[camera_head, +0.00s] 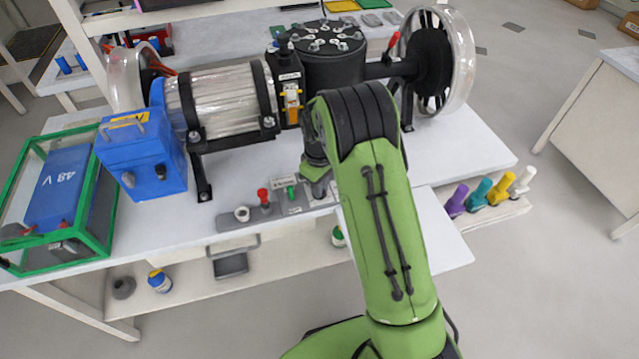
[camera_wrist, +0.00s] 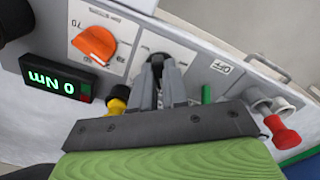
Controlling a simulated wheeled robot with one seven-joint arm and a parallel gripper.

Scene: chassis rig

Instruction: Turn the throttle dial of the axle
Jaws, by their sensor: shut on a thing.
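The axle (camera_head: 225,100) lies across the bench between two clear-rimmed wheels. Its control panel (camera_head: 290,200) is at the bench's front edge. In the wrist view, my gripper (camera_wrist: 161,62) is shut at a white marked plate (camera_wrist: 148,43), on what looks like a dark grey dial. The fingers hide most of this dial, so its pointer cannot be read. An orange dial (camera_wrist: 94,45) sits on the plate to its left. A display (camera_wrist: 55,80) reads 0 Nm. In the head view my arm partly hides the gripper and the panel's right end.
A yellow-and-black knob (camera_wrist: 118,98), a green switch (camera_wrist: 207,93) and a red knob (camera_wrist: 283,135) stand close around my gripper. A blue box (camera_head: 142,155) and a green-framed case (camera_head: 108,215) stand left. Coloured handles (camera_head: 480,193) stand at the right edge.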

